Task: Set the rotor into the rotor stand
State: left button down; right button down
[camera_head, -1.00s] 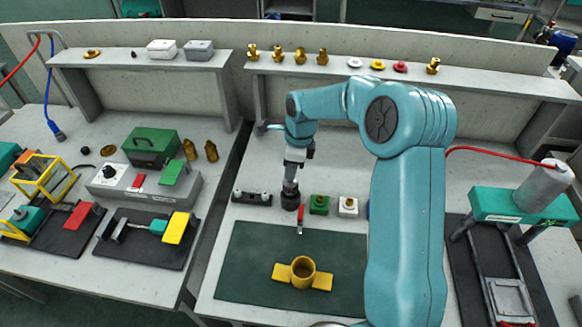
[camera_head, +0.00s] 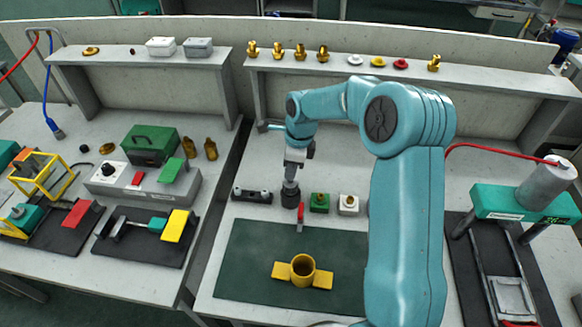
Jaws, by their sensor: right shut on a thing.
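My right gripper (camera_head: 291,183) points down over the far part of the right-hand bench. It is shut on a dark round piece (camera_head: 290,200), which seems to be the rotor. The fingers and wrist hide part of it, and I cannot tell whether it touches the bench. A yellow open-topped cup with two flat side feet (camera_head: 303,271) stands upright on the dark green mat (camera_head: 245,255), nearer than the gripper. It looks like the rotor stand, and no rotor shows in it. My left gripper is not in view.
A teal press (camera_head: 520,203) stands far right. The mat around the cup is clear.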

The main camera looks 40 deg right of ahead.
jog(key=shift+f+b, duration=0.5)
jog(key=shift+f, duration=0.15)
dwell(0.3)
jog(key=c, duration=0.8)
grip_release()
jog(key=shift+r+p, duration=2.5)
jog(key=shift+r, duration=1)
